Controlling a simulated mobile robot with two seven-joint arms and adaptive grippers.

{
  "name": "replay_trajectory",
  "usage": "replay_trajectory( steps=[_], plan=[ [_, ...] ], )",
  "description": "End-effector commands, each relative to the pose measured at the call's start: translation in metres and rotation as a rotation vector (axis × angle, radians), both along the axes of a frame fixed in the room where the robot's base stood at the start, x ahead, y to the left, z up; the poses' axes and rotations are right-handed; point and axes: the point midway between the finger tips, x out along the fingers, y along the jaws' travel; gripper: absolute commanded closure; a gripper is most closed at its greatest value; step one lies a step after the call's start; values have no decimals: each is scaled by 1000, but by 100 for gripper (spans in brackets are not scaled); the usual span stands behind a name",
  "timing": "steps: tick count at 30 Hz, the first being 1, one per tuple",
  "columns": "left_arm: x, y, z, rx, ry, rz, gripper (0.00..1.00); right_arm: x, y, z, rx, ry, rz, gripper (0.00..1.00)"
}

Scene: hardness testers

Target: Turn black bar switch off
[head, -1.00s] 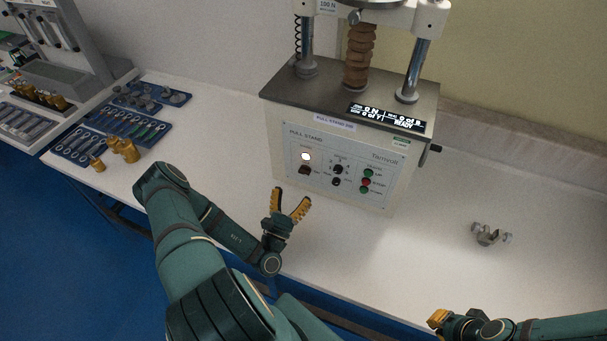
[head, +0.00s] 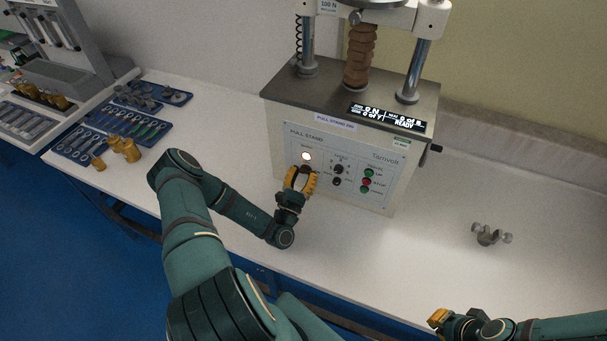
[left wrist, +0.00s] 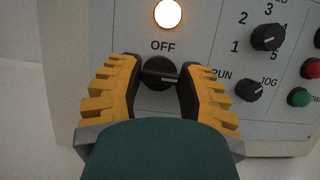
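The black bar switch (left wrist: 159,73) is on the front panel of the pull stand (head: 347,160), under a lit white lamp (left wrist: 168,14). In the left wrist view its bar and white pointer line lie roughly horizontal, below the word OFF. My left gripper (left wrist: 161,84) has a yellow-padded finger on each side of the switch, with a small gap showing; I cannot tell whether they touch it.
Right of the switch are a speed dial (left wrist: 267,38), a RUN/JOG knob (left wrist: 249,89) and red (left wrist: 312,68) and green (left wrist: 299,97) buttons. A metal fixture (head: 490,234) lies on the bench to the right. Blue trays of parts (head: 122,127) are at the left.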

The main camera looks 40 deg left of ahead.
Motion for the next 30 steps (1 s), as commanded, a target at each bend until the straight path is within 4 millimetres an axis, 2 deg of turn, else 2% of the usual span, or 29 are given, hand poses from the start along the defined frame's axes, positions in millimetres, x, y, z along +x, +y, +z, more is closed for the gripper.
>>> replay_trajectory(
  steps=[1,2,3,16,30],
  plan=[
    [0,0,0,0,0,0,86,0,0,0,0,0,0,100],
    [0,0,0,0,0,0,96,0,0,0,0,0,0,100],
    [0,0,0,0,0,0,99,0,0,0,0,0,0,100],
    [0,0,1,-80,-25,2,99,0,0,5,1,0,0,100],
    [0,-1,2,-460,-146,2,99,-1,-1,28,4,0,0,100]
  ],
)
